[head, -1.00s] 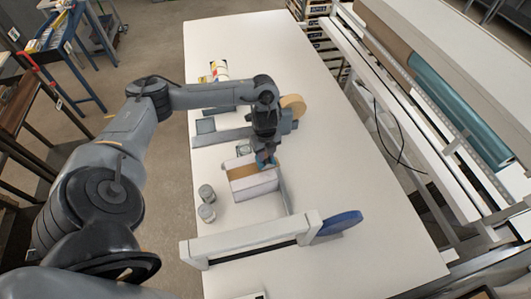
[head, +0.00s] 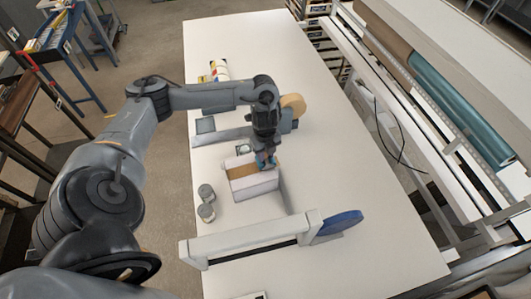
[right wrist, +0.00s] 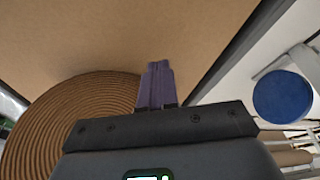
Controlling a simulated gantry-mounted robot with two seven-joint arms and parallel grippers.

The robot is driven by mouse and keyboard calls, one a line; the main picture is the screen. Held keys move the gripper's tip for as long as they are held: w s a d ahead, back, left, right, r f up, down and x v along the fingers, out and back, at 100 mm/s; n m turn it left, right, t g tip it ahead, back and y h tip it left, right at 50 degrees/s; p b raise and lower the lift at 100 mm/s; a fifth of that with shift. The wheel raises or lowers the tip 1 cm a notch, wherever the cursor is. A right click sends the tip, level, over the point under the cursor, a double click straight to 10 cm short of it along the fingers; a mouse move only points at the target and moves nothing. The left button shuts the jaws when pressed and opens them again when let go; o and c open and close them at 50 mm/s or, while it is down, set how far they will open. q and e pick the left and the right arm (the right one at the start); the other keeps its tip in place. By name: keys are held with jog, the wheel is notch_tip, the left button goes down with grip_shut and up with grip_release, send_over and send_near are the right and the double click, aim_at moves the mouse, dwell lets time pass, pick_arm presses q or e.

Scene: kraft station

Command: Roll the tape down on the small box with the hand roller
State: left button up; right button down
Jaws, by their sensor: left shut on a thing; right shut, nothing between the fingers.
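The small box (head: 254,187) is white and stands upright on the table, with a brown strip of tape (head: 240,172) along its top. My left gripper (head: 265,157) points down over the right part of the box top. It is shut on a small blue thing, apparently the hand roller (head: 266,162), which is mostly hidden by the fingers. The roller is at the tape; I cannot tell whether it presses on it. My right gripper (right wrist: 155,85) shows only in the right wrist view, with its purple fingers shut and empty.
Two small grey cans (head: 206,202) stand left of the box on the white table (head: 350,180). A long pale bar frame (head: 250,238) with a blue disc (head: 338,223) lies in front. A tan roll (head: 293,104) is behind. The table's right side is clear.

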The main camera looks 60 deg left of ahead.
pick_arm(q)
jog(key=shift+f, duration=0.55)
pick_arm(e)
jog(key=shift+d+f, duration=0.15)
jog(key=shift+f, duration=0.1)
pick_arm(q)
jog(key=shift+s, duration=0.1)
pick_arm(e)
jog(key=shift+r, duration=0.1)
pick_arm(q)
jog(key=shift+s+a, duration=0.15)
jog(key=shift+s, duration=0.85)
pick_arm(e)
jog(key=shift+r, duration=0.35)
pick_arm(q)
jog(key=shift+s+f, duration=0.1)
jog(key=shift+s+a+p, duration=0.1)
jog(key=shift+p, duration=0.2)
pick_arm(e)
jog(key=shift+r, duration=0.1)
pick_arm(q)
jog(key=shift+s+p, duration=0.35)
jog(key=shift+s, duration=0.25)
pick_arm(e)
jog(key=shift+r, duration=0.3)
pick_arm(q)
jog(key=shift+s+a, duration=0.1)
jog(key=shift+s, duration=0.25)
pick_arm(e)
jog(key=shift+r, duration=0.15)
